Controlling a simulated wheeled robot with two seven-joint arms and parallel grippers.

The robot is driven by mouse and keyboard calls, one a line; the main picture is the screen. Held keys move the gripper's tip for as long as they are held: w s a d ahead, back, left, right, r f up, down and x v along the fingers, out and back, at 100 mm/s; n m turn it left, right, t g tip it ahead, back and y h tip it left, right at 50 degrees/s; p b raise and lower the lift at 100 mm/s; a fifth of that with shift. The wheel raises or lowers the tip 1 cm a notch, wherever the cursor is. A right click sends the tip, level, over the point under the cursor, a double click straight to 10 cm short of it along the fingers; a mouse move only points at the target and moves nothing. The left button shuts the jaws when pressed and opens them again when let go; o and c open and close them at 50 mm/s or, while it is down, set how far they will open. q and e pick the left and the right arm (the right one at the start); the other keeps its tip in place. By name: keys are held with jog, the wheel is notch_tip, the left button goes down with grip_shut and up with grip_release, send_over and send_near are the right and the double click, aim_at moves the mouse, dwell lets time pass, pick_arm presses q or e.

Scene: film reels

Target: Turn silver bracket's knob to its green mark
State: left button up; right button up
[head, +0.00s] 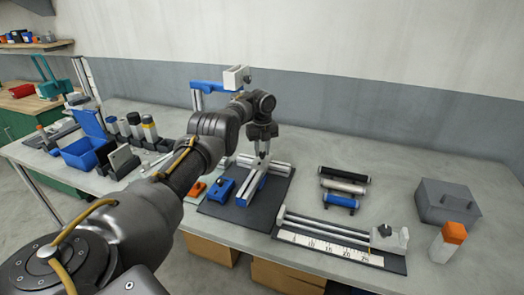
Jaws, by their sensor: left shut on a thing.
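A silver bracket (236,78) sits at the top of the stand at the back of the table, beside a blue arm (209,87). A small part at its right edge may be a knob, but it is too small to tell, and I see no green mark. My left gripper (262,150) points down, below and right of the bracket, at a silver rail (272,165) on the dark mat (218,208). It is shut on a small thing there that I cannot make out. My arm hides part of the stand. My right gripper is not in view.
A blue block (221,189) lies on the mat. To the right are several handle-like bars (343,187), a ruler fixture (330,246), a grey box (447,203) and an orange-topped block (447,243). A blue bin (85,153) stands left. The table's back right is clear.

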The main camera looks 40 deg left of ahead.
aim_at(262, 152)
pick_arm(q)
jog(key=shift+m, duration=0.4)
jog(key=o, duration=1)
notch_tip(262, 152, up, 11)
jog(key=b, duration=0.1)
jog(key=shift+f, duration=0.15)
dwell(0.4)
